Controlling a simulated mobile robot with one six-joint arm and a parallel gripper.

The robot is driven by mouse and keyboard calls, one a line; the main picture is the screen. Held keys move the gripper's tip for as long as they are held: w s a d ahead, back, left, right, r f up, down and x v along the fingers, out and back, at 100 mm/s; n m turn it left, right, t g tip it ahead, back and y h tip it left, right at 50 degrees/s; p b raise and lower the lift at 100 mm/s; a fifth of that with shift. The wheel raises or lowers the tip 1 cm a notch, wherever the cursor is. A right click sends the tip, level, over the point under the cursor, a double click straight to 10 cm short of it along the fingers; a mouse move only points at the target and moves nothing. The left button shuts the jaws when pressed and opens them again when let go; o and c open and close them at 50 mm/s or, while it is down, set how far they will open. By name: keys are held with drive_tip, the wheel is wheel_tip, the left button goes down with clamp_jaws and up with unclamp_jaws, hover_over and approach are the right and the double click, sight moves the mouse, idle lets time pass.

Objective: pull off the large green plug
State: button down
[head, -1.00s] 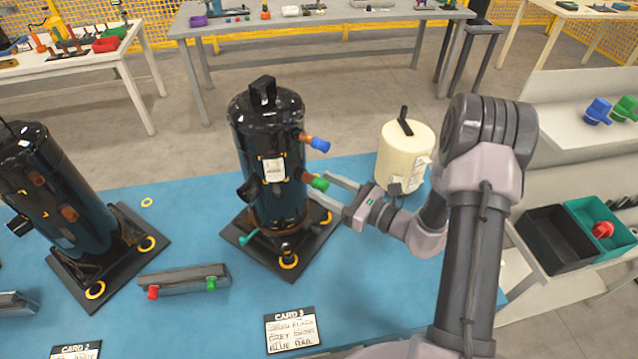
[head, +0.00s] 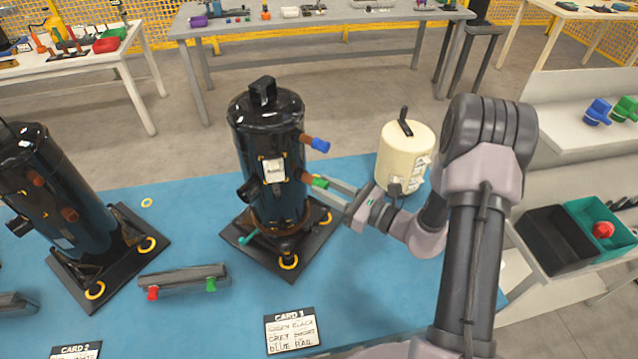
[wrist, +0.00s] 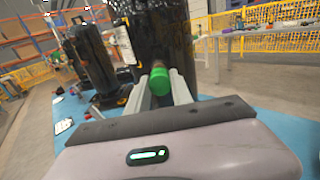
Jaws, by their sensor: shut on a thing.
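The large green plug (head: 319,183) sits on the end of the lower copper stub on the right side of the middle black compressor (head: 262,150). My gripper (head: 328,187) reaches in from the right and is shut on the plug. In the wrist view the green plug (wrist: 160,80) lies between the two grey fingers, with the black compressor (wrist: 165,45) right behind it. The plug still appears in line with the stub. The fingers partly hide the plug in the head view.
A blue plug (head: 320,145) sits on the stub above. A cream tank (head: 404,158) stands close behind my gripper. Another black compressor (head: 50,190) stands at left. A grey rail with small plugs (head: 183,278) and a card (head: 291,331) lie in front. Black (head: 531,246) and teal bins are at right.

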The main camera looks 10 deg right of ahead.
drive_tip(key=shift+s+d, duration=0.1)
drive_tip(key=shift+d, duration=0.05)
idle(0.8)
drive_tip(key=shift+b+v, duration=0.4)
drive_tip(key=shift+v, duration=2.45)
